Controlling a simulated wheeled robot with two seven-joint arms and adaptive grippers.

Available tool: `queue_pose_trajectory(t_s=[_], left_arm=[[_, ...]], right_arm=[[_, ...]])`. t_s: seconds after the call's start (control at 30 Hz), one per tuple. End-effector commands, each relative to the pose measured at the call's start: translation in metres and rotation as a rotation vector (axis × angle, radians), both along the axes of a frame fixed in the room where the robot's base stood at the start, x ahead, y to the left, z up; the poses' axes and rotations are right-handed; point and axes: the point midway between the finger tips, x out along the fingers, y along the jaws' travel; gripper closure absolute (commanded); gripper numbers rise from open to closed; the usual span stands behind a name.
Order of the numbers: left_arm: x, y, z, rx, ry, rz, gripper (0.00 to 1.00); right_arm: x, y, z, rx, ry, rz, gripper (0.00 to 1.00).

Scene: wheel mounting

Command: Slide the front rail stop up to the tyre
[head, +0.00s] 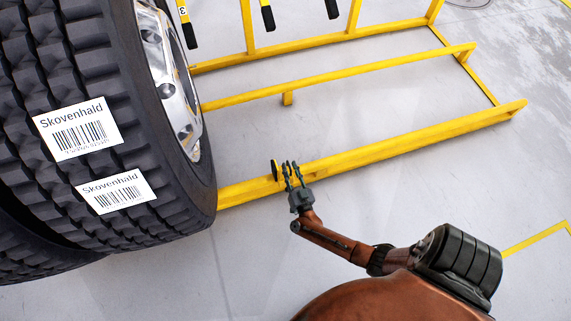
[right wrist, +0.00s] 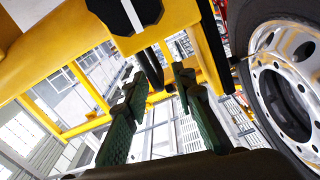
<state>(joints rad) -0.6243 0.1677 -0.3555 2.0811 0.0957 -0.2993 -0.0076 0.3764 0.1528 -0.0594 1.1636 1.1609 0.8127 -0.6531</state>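The large black tyre (head: 100,60) with barcode labels stands at the left of the head view; its silver rim also shows in the right wrist view (right wrist: 290,85). The yellow front rail (head: 400,143) runs from beside the tyre to the right. A small yellow and black rail stop (head: 275,171) sits on this rail, a short gap right of the tyre. My right gripper (head: 291,168) is just right of the stop, at the rail. In the right wrist view its dark fingers (right wrist: 160,82) are apart, with no clear grip on anything. Whether they touch the stop I cannot tell. My left gripper is not in view.
Further yellow rails (head: 345,74) of the frame lie behind the front rail. Several black-handled tools (head: 267,17) hang at the top. In the right wrist view a yellow beam (right wrist: 50,45) is close at the upper left. The floor in front of the rail is clear.

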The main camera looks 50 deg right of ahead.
Motion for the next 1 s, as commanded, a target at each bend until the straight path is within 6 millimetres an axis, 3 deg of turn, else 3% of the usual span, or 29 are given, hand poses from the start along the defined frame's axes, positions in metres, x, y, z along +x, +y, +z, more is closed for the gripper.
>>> queue_pose_trajectory(t_s=[0.2, 0.5, 0.87, 1.0], left_arm=[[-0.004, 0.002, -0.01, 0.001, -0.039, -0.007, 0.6], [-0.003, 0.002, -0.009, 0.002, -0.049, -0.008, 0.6], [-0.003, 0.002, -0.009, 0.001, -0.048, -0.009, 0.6], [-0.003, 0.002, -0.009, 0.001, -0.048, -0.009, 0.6]], right_arm=[[0.016, -0.01, -0.001, -0.001, 0.001, 0.0, 0.76], [0.018, -0.011, 0.0, 0.0, 0.0, 0.0, 0.76], [0.018, -0.011, 0.0, 0.0, 0.001, 0.001, 1.0], [0.018, -0.011, 0.0, 0.0, 0.001, 0.001, 1.0]])
